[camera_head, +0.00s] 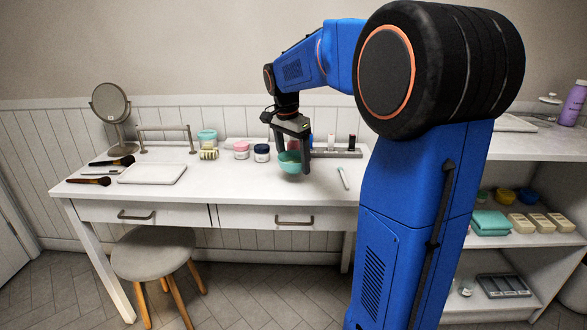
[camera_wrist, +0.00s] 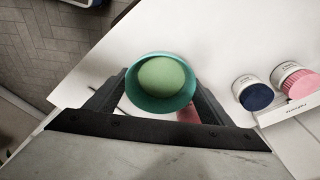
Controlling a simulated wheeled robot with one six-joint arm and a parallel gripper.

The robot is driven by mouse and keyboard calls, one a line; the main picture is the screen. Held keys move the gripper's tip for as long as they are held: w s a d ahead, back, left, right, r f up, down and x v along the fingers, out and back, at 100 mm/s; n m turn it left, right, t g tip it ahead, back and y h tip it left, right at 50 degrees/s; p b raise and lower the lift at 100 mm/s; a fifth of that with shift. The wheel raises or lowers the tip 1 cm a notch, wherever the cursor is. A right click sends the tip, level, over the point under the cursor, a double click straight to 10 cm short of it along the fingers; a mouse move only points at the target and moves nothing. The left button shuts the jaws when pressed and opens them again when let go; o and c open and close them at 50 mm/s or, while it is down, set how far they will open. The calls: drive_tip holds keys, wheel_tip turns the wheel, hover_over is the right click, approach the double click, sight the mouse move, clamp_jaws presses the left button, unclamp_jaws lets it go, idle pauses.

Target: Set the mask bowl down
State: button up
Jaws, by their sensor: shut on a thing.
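The teal mask bowl (camera_head: 290,167) is held upright over the right part of the white table (camera_head: 238,186). My gripper (camera_head: 291,159) is shut on the bowl, with one finger on each side of it. In the wrist view the bowl (camera_wrist: 160,104) sits between the two dark fingers, and a smooth green mask (camera_wrist: 162,76) shows inside. The bowl's base is close to the tabletop; I cannot tell whether it touches.
Pink-lidded (camera_head: 241,149) and navy-lidded (camera_head: 262,153) jars stand left of the bowl. A bottle rack (camera_head: 338,153) is behind it. A thin pale stick (camera_head: 343,179) lies to its right. A white tray (camera_head: 152,173) and brushes lie far left. The tabletop before the bowl is clear.

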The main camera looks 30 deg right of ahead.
drive_tip(key=shift+w+d, duration=0.2)
drive_tip(key=shift+w, duration=0.15)
drive_tip(key=shift+f, duration=1.75)
drive_tip(key=shift+f, duration=0.15)
drive_tip(key=o, duration=1.1)
